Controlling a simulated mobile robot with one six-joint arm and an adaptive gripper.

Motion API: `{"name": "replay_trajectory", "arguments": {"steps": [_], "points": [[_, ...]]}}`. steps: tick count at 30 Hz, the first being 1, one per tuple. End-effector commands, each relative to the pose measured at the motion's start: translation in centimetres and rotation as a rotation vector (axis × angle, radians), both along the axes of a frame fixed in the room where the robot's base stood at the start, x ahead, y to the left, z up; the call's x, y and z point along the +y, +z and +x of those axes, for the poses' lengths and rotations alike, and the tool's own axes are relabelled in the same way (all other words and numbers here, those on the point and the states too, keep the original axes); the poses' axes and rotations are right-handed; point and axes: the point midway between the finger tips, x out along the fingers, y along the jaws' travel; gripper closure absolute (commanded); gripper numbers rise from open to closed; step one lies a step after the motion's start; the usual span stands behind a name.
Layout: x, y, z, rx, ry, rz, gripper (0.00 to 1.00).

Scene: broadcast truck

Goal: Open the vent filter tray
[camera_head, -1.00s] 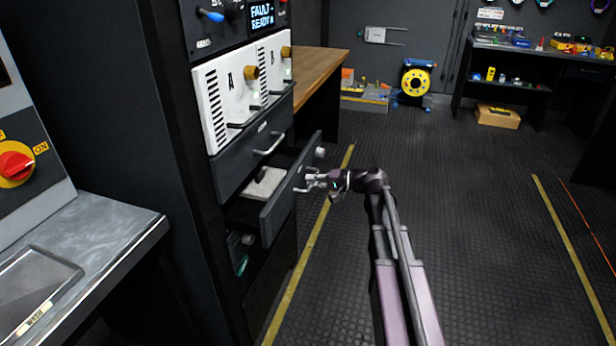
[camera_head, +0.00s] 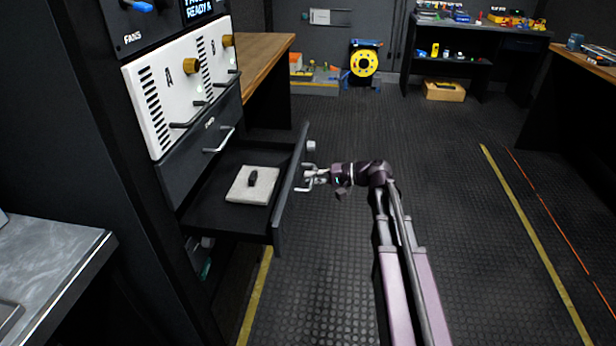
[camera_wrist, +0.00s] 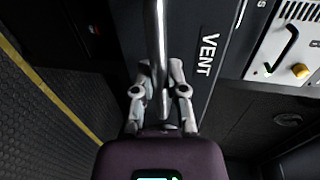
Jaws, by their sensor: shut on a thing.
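The vent filter tray (camera_head: 212,215) is a dark drawer pulled well out of the rack. A pale square filter (camera_head: 252,185) with a small black knob lies inside it. My gripper (camera_head: 309,178) is at the outer face of the tray front (camera_head: 291,190), shut on its metal bar handle. In the wrist view my gripper (camera_wrist: 161,105) has a finger on each side of the bar handle (camera_wrist: 160,45), next to the VENT label (camera_wrist: 206,55).
Above the tray are a closed drawer (camera_head: 195,150) and white panels (camera_head: 180,90) with handles and yellow knobs. A grey counter (camera_head: 50,260) stands at the left. A wooden bench (camera_head: 258,55) is behind the rack. The floor (camera_head: 440,200) at the right is clear.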

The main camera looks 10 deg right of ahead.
Motion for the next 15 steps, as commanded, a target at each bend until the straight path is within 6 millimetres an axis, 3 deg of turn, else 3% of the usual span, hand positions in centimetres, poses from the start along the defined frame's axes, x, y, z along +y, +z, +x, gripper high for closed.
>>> {"name": "replay_trajectory", "arguments": {"steps": [10,11,12,14,15], "points": [[1.3,0.1,0.3,-0.002,0.009,0.005,1.00],[1.3,0.1,0.3,-0.002,0.010,0.005,0.80],[1.4,0.1,0.2,-0.003,0.012,0.004,0.68],[1.5,0.1,0.2,-0.002,0.014,0.004,0.51],[1.6,0.1,0.2,-0.002,0.015,0.004,0.47]]}}
